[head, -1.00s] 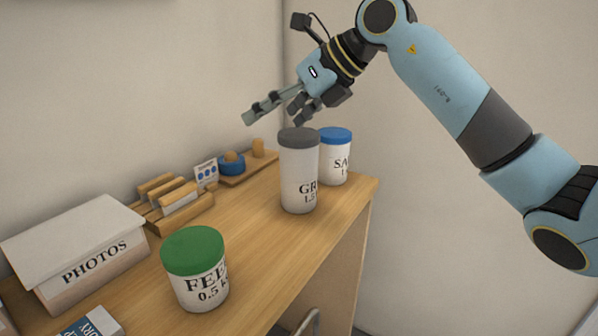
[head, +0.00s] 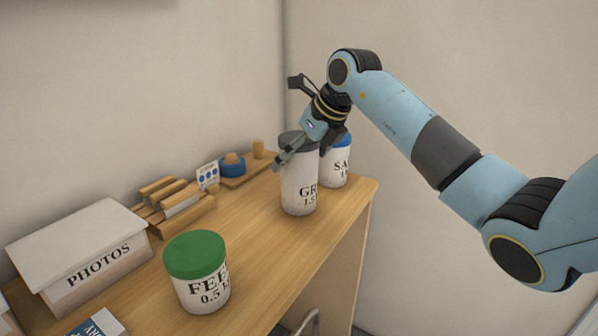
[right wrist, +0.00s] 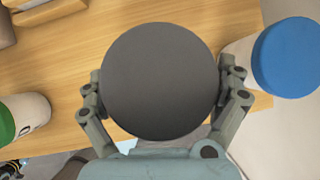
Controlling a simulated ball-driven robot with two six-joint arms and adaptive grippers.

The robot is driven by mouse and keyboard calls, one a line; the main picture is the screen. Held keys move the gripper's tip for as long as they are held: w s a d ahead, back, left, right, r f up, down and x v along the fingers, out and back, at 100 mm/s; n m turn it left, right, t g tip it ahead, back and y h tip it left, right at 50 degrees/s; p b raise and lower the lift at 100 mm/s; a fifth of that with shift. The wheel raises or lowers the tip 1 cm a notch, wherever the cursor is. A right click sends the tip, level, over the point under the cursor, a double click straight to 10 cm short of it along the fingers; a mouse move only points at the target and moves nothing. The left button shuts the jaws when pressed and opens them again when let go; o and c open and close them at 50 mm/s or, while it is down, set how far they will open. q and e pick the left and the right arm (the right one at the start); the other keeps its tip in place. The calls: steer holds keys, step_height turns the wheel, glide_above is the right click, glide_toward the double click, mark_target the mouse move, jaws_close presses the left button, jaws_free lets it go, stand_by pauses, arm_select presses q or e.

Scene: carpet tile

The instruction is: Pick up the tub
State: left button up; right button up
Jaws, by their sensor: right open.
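Three white tubs with printed labels stand upright on the wooden desk. The tall grey-lidded tub (head: 299,190) has my right gripper (head: 300,157) at its lid. In the right wrist view its round grey lid (right wrist: 160,80) lies between the two fingers of the open right gripper (right wrist: 163,90), one finger on each side. I cannot tell whether the fingers touch it. The blue-lidded tub (head: 335,167) stands just behind and to its right, partly hidden by the gripper. The green-lidded tub (head: 198,273) stands nearer, at the front left. My left gripper is not in view.
A photo box (head: 85,262) stands at the left of the desk (head: 262,240). A wooden letter rack (head: 178,205) and a small tray with a blue bowl (head: 232,165) stand along the wall. The desk between the green-lidded and grey-lidded tubs is clear.

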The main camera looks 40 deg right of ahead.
steer(key=shift+w+f, duration=0.15)
steer(key=shift+f, duration=0.05)
steer(key=c, duration=1.5)
steer(key=shift+w+r, duration=0.1)
steer(key=shift+r, duration=0.05)
steer(key=shift+c, duration=0.4)
